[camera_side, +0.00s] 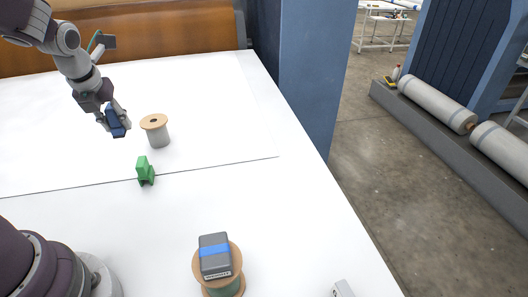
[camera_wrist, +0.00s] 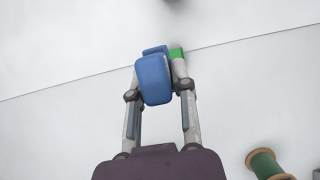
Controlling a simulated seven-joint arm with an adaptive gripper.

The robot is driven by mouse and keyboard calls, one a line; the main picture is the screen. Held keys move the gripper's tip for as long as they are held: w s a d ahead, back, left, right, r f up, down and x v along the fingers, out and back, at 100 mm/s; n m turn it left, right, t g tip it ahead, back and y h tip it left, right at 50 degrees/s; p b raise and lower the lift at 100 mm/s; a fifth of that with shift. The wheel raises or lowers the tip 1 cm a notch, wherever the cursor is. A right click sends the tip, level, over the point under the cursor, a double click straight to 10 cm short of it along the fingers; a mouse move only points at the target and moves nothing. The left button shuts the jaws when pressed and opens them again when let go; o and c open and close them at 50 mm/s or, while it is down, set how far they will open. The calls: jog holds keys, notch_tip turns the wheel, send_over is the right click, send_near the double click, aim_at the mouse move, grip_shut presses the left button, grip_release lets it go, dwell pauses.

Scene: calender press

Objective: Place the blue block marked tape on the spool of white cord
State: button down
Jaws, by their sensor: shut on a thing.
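My gripper (camera_side: 116,121) is shut on a blue block (camera_side: 117,124) and holds it tilted above the white table. The block also shows between the fingers in the wrist view (camera_wrist: 154,80); no marking on it can be read. The spool of white cord (camera_side: 159,134) stands upright just right of the gripper in the side view, with a bare wooden top. The block is apart from it. This spool does not show in the wrist view.
A green piece (camera_side: 145,170) stands in front of the spool. Nearer, a grey block with a blue band (camera_side: 214,254) rests on a green-cord spool (camera_side: 238,286), also in the wrist view (camera_wrist: 264,164). A pale object (camera_side: 342,289) sits at the lower right. A blue column (camera_side: 318,75) rises beyond the table's edge.

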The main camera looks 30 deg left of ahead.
send_over(154, 119)
jog(key=shift+s+d+f, duration=0.4)
jog(key=shift+s+f, duration=0.05)
jog(key=shift+f, duration=1.9)
jog(key=shift+f, duration=0.1)
jog(key=c, duration=0.9)
grip_release()
jog(key=shift+f, duration=0.1)
jog(key=shift+c, duration=0.2)
